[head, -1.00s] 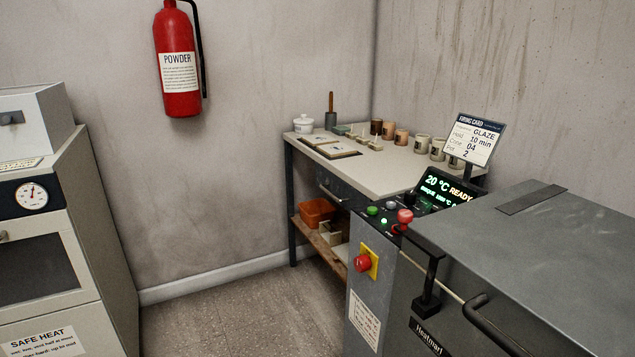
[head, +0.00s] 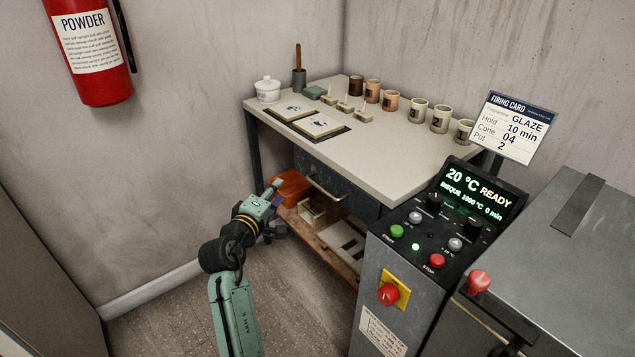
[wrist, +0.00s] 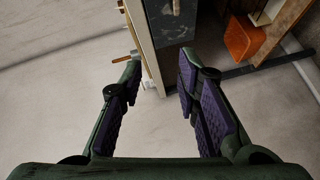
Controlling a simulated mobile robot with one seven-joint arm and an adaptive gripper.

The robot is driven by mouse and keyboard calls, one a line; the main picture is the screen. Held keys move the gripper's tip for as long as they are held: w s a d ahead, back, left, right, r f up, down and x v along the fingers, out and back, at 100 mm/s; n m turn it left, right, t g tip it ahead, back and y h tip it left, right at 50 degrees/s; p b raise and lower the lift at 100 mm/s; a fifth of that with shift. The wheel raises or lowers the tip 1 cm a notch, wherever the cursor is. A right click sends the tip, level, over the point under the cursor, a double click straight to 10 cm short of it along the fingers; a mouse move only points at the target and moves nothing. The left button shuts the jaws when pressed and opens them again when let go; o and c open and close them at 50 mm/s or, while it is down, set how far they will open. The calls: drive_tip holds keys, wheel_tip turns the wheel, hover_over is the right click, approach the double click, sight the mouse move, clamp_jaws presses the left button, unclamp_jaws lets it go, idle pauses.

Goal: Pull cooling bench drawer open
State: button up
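The cooling bench (head: 400,165) stands against the back wall with a pale top. Its dark grey drawer (head: 352,187) is under the top and looks closed. A bar handle (head: 325,188) crosses the drawer front. My gripper (head: 275,195) is in front of the bench's left end, left of the handle and apart from it. In the wrist view my gripper (wrist: 160,66) is open and empty, its purple-padded fingers spread. The bench appears sideways there, with the dark drawer front (wrist: 175,35) beyond the fingertips.
An orange bin (head: 292,187) and pale pieces sit on the lower wooden shelf (head: 325,240). Cups, tiles and a lidded pot (head: 267,90) stand on the bench. The kiln control panel (head: 440,225) stands close at the right. Floor is clear at the left.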

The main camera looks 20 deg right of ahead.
sight(321, 187)
drive_tip(key=s+d+f+g+h, duration=0.2)
drive_tip(key=d+f, duration=0.2)
drive_tip(key=d, duration=0.3)
drive_tip(key=p+x, duration=0.2)
drive_tip(key=x, duration=0.7)
drive_tip(key=shift+w+d+f, duration=0.15)
drive_tip(key=shift+w+d, duration=0.1)
drive_tip(key=shift+d, duration=0.05)
clamp_jaws()
